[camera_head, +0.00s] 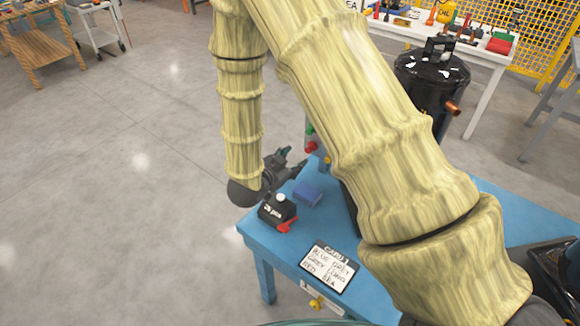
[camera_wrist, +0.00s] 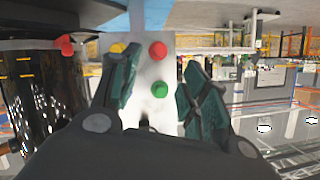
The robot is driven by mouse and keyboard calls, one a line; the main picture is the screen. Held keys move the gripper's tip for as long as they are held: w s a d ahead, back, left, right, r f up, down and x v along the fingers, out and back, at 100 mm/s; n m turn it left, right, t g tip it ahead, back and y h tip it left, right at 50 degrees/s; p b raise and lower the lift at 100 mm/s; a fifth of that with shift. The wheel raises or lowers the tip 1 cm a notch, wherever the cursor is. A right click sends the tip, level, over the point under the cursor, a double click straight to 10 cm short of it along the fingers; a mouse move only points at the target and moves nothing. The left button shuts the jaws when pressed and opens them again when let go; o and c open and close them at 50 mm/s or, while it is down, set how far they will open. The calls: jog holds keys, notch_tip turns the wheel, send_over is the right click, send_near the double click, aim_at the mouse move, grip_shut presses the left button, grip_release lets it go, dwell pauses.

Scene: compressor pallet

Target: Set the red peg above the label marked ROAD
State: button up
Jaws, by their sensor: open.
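A red peg (camera_wrist: 158,50) stands out from a pale panel (camera_wrist: 146,68) in the wrist view, with a green peg (camera_wrist: 160,90) just below it. A yellow peg (camera_wrist: 117,48) shows partly behind the left finger. My gripper (camera_wrist: 160,66) is open and empty, its fingers either side of the red and green pegs in the picture; I cannot tell the gap to the panel. In the head view my gripper (camera_head: 288,160) is left of the red peg (camera_head: 311,147) and the green peg (camera_head: 310,129). No label marked ROAD is legible; my arm hides much of the panel.
The blue table (camera_head: 275,250) bears a black box with a red part (camera_head: 277,211), a blue block (camera_head: 308,194) and a handwritten card (camera_head: 329,265), whose last line seems to read RED SEA. A black tank (camera_head: 430,85) stands behind my arm. Open floor lies left.

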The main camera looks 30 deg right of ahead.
aim_at(307, 151)
jog(key=p+x, duration=0.2)
jog(key=x, duration=0.8)
jog(key=shift+d+f, duration=0.2)
jog(key=shift+d, duration=0.1)
grip_shut()
